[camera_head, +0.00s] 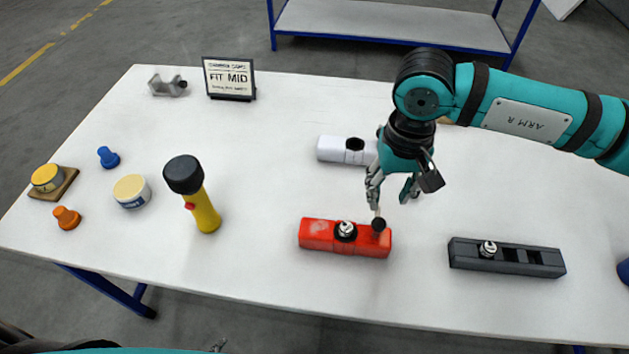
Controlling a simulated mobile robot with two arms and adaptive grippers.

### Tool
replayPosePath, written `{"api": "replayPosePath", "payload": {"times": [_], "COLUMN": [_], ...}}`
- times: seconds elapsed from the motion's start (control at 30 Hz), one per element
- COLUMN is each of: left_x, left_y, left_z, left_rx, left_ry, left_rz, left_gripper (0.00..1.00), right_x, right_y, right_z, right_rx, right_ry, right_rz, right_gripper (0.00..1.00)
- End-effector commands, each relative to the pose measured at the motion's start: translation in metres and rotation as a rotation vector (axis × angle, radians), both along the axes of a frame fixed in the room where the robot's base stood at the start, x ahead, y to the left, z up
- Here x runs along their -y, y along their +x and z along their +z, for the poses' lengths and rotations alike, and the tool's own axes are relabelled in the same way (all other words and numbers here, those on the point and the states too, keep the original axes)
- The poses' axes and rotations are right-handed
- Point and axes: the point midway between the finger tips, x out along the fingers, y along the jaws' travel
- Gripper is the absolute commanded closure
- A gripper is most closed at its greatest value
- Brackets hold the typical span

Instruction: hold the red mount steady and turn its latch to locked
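The red mount (318,236) lies on the white table near its front edge, right of the picture's middle. A round silver-and-black piece sits in its middle, and a black knob (379,225) with a short pale stem stands at its right end. I cannot tell which is the latch or how it is set. My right gripper (391,198) points down just above and behind the right end, its fingers apart with nothing visible between them. One finger is close to the knob's stem; contact is unclear. Of my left gripper, only a possible small tip (218,344) shows at the bottom edge.
A dark grey mount (520,258) lies to the right, and a white mount (332,149) behind, partly hidden by my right gripper. A yellow flashlight (205,212) stands left of the red mount. A sign (229,78) stands at the back. Table between flashlight and red mount is clear.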

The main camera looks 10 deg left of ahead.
Motion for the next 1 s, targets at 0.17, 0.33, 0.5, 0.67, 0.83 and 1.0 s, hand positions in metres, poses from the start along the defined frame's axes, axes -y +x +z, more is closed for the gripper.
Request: {"api": "replayPosePath", "payload": {"times": [0.17, 0.33, 0.5, 0.67, 0.83, 1.0], "left_x": [-0.007, 0.008, -0.008, -0.046, -0.094, -0.135], "left_y": [0.096, 0.100, 0.024, -0.054, -0.126, -0.182], "left_z": [0.059, 0.119, 0.169, 0.211, 0.263, 0.324], "left_rx": [0.322, 0.563, 0.674, 0.695, 0.685, 0.691], "left_ry": [0.047, 0.003, -0.177, -0.399, -0.654, -0.912], "left_rz": [-0.554, -1.180, -1.711, -1.994, -2.157, -2.224], "left_gripper": [0.19, 0.19, 0.19, 0.19, 0.19, 0.19], "right_x": [0.000, 0.000, 0.000, 0.000, 0.000, 0.000], "right_y": [0.000, 0.000, 0.000, 0.000, 0.000, 0.000], "right_z": [0.000, 0.000, 0.000, 0.000, 0.000, 0.000], "right_rx": [0.000, 0.000, 0.000, 0.000, 0.000, 0.000], "right_ry": [0.001, 0.001, 0.001, 0.001, 0.001, 0.001], "right_rz": [-0.001, 0.000, 0.000, -0.001, 0.000, 0.000], "right_gripper": [0.62, 0.62, 0.62, 0.62, 0.62, 0.62]}}
